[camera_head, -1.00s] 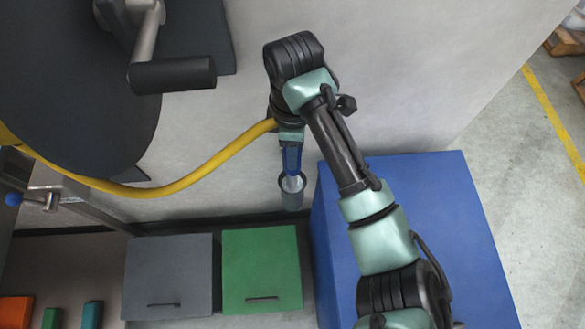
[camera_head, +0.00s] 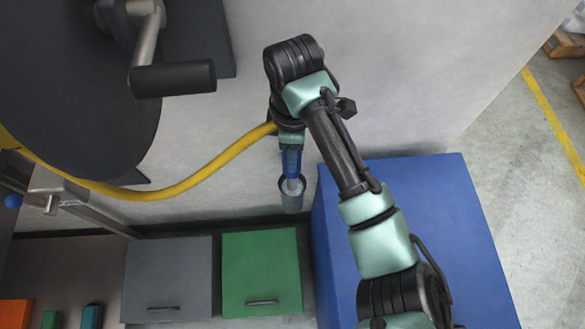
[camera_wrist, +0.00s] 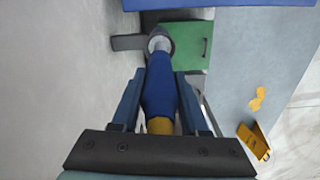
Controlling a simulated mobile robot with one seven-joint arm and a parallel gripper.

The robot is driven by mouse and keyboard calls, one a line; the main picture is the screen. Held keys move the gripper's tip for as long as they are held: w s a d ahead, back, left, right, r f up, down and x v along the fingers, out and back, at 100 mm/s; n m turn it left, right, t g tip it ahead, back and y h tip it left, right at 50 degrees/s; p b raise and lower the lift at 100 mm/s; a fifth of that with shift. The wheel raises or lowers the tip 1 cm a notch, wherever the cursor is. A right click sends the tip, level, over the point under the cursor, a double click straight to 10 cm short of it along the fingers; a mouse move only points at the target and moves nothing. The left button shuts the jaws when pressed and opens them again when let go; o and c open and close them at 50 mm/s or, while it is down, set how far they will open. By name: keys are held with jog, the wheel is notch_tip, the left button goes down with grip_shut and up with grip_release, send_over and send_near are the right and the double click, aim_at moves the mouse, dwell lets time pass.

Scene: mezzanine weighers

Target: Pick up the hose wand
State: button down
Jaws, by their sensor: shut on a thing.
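The hose wand (camera_head: 291,161) has a blue body and a grey lower end, with a yellow hose (camera_head: 205,170) at its top. It hangs roughly upright by the wall. In the head view my wrist hides the fingers and the wand's top.
A dark hose reel (camera_head: 75,95) with a black-handled crank is on the left. A grey box (camera_head: 168,275), a green box (camera_head: 260,265) and a large blue box (camera_head: 440,210) stand below. A yellow floor sign (camera_wrist: 254,141) shows in the wrist view.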

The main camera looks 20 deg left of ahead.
jog(key=shift+r, duration=0.1)
notch_tip(320, 180, up, 35)
jog(key=p, duration=2.1)
dwell(0.3)
